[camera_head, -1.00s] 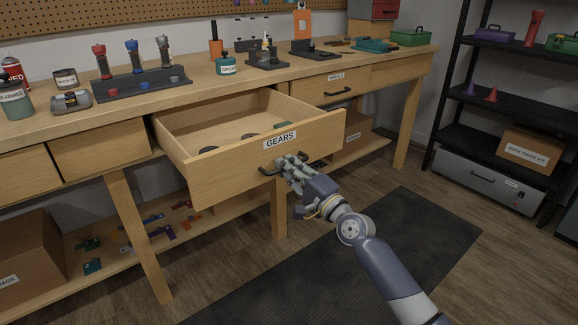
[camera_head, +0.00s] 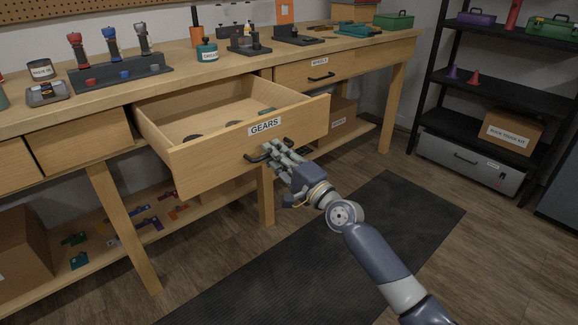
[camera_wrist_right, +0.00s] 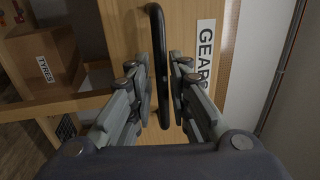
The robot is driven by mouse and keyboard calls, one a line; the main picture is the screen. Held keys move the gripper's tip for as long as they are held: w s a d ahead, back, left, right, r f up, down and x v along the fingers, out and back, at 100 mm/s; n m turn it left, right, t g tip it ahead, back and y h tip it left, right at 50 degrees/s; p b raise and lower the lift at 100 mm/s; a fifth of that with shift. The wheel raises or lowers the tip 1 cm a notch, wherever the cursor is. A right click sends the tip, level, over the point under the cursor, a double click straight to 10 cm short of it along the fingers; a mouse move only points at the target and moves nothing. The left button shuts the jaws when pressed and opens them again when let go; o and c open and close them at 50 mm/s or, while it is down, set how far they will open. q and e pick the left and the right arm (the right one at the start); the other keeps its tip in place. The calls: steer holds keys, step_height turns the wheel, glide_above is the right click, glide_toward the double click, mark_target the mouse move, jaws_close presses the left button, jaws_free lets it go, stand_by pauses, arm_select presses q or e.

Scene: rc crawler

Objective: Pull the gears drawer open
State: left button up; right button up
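The gears drawer (camera_head: 215,153), a light wood drawer with a white GEARS label (camera_head: 264,126), stands well out from the workbench. Several dark parts and a green one lie inside. Its black bar handle (camera_head: 257,158) is on the front; in the right wrist view the handle (camera_wrist_right: 157,45) runs upright between the fingers. My right gripper (camera_head: 280,155) is at the handle. In the right wrist view the gripper (camera_wrist_right: 161,95) has a finger on each side of the bar, with small gaps showing, so it looks open around it. My left gripper is not in view.
A closed WHEELS drawer (camera_head: 345,72) is to the right in the workbench. A TYRES box (camera_wrist_right: 48,72) sits on the lower shelf. A dark mat (camera_head: 330,260) covers the floor in front. A black shelf rack (camera_head: 440,75) stands at the right.

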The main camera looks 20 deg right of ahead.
steer(key=v, duration=1.1)
steer(key=shift+s, duration=0.2)
